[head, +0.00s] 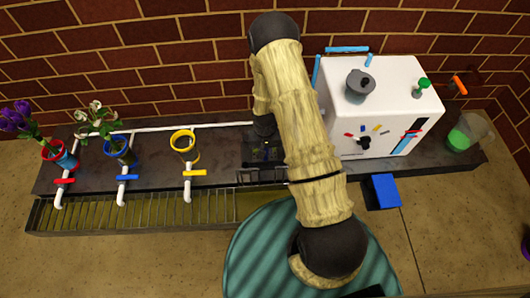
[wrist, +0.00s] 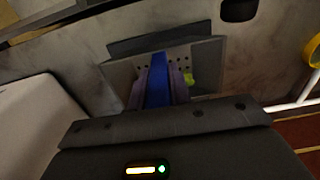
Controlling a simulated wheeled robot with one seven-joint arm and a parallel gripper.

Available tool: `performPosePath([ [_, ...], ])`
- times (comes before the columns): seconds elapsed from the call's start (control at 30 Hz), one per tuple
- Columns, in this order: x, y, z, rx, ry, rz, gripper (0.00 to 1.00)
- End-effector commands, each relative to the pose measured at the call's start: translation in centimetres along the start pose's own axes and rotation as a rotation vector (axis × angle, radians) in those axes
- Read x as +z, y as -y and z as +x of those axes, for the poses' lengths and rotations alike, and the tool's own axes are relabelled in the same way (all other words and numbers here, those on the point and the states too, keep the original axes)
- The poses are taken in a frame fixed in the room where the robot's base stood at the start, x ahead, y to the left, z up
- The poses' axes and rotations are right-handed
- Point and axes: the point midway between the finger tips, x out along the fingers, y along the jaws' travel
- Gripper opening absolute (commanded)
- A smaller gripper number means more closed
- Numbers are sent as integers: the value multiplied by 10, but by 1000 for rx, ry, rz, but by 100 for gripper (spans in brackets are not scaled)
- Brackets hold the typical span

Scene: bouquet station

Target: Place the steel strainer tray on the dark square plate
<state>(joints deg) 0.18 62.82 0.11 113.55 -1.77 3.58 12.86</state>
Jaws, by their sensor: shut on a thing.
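The steel strainer tray (wrist: 207,62) is grey with a row of small holes, and shows behind my fingers in the wrist view. My gripper (wrist: 158,92) is shut on its blue handle (wrist: 157,72). The dark square plate (wrist: 150,43) shows as a dark band along the tray's far edge; the tray covers the rest of it. I cannot tell whether the tray touches the plate. In the head view my gripper (head: 264,130) points down at the counter left of the white machine, and my arm hides much of this spot.
The white machine (head: 375,100) stands close on the right. The yellow ring holder (head: 184,142) and its white pipe are to the left, with blue and red holders beyond. A slatted trough (head: 130,212) runs along the front. A dark hole (wrist: 238,10) opens in the counter.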

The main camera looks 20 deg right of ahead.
Motion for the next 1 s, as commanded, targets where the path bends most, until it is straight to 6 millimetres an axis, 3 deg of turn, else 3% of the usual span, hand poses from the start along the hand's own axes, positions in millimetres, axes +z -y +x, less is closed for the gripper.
performPosePath([
  [0.3,0,0,1,0,1,0,0],
  [0.33,0,0,1,0,1,-1,22],
  [0.43,0,1,1,0,1,-2,41],
  [0.77,-1,-4,-1,0,0,8,42],
  [1.0,0,0,-26,0,0,0,42],
])
